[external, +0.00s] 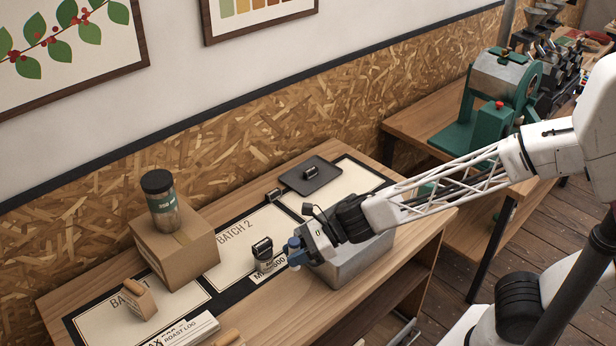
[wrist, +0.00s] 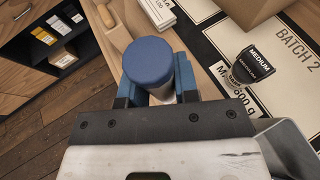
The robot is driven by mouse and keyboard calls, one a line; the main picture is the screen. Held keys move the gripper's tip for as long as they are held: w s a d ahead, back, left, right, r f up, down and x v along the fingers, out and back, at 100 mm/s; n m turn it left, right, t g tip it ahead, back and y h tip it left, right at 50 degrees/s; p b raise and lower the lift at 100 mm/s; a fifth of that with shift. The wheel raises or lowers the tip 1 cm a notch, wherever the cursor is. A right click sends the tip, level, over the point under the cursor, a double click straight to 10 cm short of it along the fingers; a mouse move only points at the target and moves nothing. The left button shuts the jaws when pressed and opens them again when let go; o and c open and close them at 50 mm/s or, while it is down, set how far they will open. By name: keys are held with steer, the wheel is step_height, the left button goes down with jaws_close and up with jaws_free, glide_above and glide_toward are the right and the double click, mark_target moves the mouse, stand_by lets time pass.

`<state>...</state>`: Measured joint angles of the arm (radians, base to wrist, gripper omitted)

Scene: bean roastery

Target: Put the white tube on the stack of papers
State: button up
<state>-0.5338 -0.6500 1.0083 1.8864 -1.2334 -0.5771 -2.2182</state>
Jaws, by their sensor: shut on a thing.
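My gripper (external: 297,252) is shut on an upright white tube (wrist: 160,97) with a blue cap. In the wrist view the tube stands between the two blue fingers of my gripper (wrist: 156,84), and the cap hides most of its body. In the external view my gripper is over the bench beside the metal bin, and the tube is mostly hidden. The stack of papers, marked "ROAST LOG" (external: 188,331), lies at the bench's front left, apart from my gripper. Part of a white papers block (wrist: 160,12) shows at the wrist view's top.
A dark stamp (external: 263,256) stands just left of my gripper, and the open metal bin (external: 345,268) is just right. A cardboard box (external: 165,245) bears a dark-lidded jar (external: 164,205).

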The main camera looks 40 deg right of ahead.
steer(key=a+f+n+g+y, duration=0.1)
steer(key=a+n+g, duration=0.15)
steer(key=a, duration=0.35)
steer(key=a+f+n+g, duration=0.2)
steer(key=a+g, duration=0.1)
steer(key=a, duration=0.4)
steer(key=shift+n+g, duration=0.25)
steer(key=shift+n, duration=0.1)
steer(key=shift+s+a+f, duration=0.1)
steer(key=shift+s+f, duration=0.1)
steer(key=shift+f, duration=1)
steer(key=shift+s+a+f, duration=0.1)
steer(key=shift+s+f, duration=0.05)
steer(key=shift+f, duration=1)
steer(key=shift+w, duration=0.1)
glide_above(199, 325)
steer(key=shift+s+d+f, duration=0.25)
steer(key=shift+s+f, duration=0.05)
steer(key=shift+f, duration=0.4)
steer(key=shift+w+a, duration=0.3)
steer(key=shift+a, duration=0.05)
steer(key=shift+f, duration=1.75)
steer(key=shift+f, duration=0.15)
